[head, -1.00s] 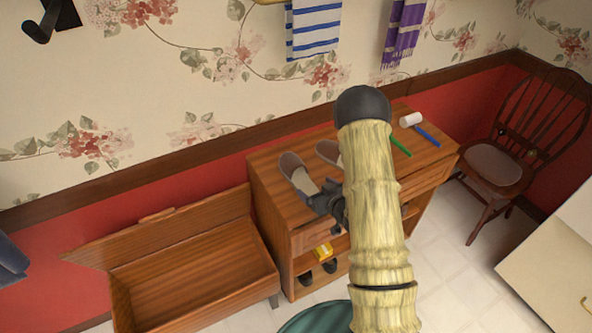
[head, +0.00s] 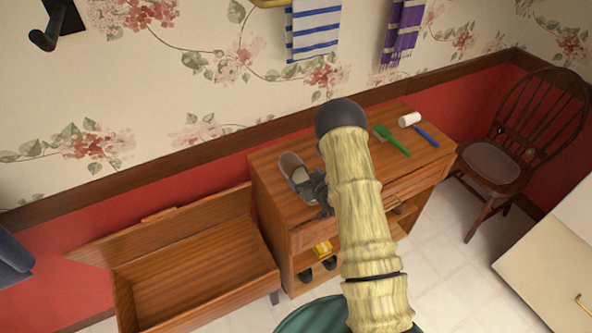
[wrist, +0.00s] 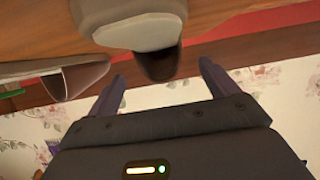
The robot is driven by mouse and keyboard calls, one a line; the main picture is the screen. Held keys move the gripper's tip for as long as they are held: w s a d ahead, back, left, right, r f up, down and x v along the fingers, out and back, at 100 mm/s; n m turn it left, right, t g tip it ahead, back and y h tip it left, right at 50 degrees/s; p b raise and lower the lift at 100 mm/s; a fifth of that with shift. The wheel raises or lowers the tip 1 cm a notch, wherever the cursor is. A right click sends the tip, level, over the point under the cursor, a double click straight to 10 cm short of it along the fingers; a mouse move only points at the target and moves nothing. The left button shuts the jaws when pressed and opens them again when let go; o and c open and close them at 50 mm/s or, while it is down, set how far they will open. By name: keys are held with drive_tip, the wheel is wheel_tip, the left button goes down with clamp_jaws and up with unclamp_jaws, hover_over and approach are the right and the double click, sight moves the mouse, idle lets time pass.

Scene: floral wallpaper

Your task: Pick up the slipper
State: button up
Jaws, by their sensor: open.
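A brown-grey slipper (head: 291,165) lies on top of the wooden cabinet (head: 268,163), near its left end. My gripper (head: 308,188) is low over the cabinet top, right at the slipper's near part and partly covering it. In the wrist view the slipper (wrist: 130,12) is close, with its pale and dark parts in front of my open gripper (wrist: 162,72). Its dark end lies between the fingertips; I cannot tell if they touch it. A second slipper (wrist: 75,80) shows to the left in the wrist view; my arm hides it in the head view.
A green brush (head: 393,140), a white roll (head: 409,120) and a blue item (head: 427,134) lie on the cabinet's right part. An open wooden bench box (head: 195,270) stands to the left, a chair (head: 492,163) to the right. The wall is close behind.

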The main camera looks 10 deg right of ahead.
sight(300, 172)
drive_tip(key=shift+p+x, duration=0.3)
drive_tip(key=shift+x, duration=1.25)
drive_tip(key=shift+c, duration=0.5)
drive_tip(key=c, duration=1)
